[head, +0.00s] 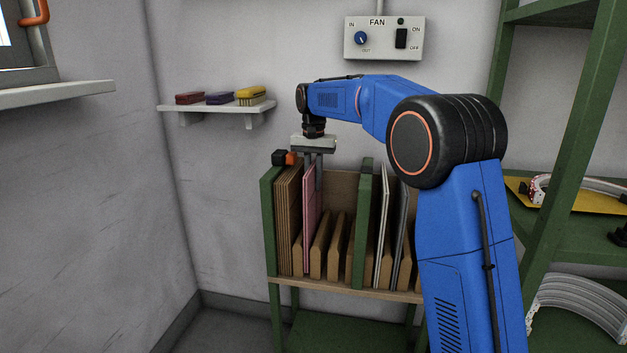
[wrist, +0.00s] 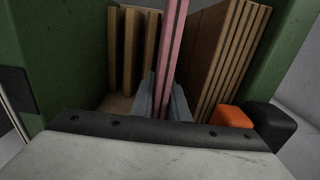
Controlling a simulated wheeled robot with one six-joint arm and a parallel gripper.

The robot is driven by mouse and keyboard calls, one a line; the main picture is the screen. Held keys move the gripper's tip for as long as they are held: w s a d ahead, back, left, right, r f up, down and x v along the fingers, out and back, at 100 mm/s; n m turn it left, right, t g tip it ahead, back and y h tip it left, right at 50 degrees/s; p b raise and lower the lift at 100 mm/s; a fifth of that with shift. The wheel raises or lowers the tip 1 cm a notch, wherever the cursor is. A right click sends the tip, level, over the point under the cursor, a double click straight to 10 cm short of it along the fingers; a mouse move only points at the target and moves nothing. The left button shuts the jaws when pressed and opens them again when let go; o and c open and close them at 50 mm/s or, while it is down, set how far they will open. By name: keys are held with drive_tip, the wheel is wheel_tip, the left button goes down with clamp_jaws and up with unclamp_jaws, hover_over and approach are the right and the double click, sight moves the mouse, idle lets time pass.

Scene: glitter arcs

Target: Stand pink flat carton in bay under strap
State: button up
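The pink flat carton (head: 309,205) stands upright in the left bay of the green-sided rack, its lower edge down near the rack's wooden floor. It stands between brown flat cartons on its left and low wooden dividers on its right. My gripper (head: 314,172) points down over the carton's top edge. In the wrist view the pink carton (wrist: 173,55) runs between the two grey fingers (wrist: 163,105), which lie close on both its faces and look shut on it. I cannot make out a strap; an orange and black fitting (head: 285,158) sits at the top left of the bay.
Brown flat cartons (head: 287,215) fill the bay's left side. Low wooden dividers (head: 335,245) leave open slots right of the carton. A green upright (head: 363,225) separates this bay from one with grey panels (head: 383,220). A wall shelf (head: 215,108) is at the left.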

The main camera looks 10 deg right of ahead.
drive_tip(key=o, duration=0.3)
drive_tip(key=shift+r, duration=0.15)
wheel_tip(320, 180, up, 17)
drive_tip(key=shift+r, duration=0.1)
idle(0.5)
idle(0.3)
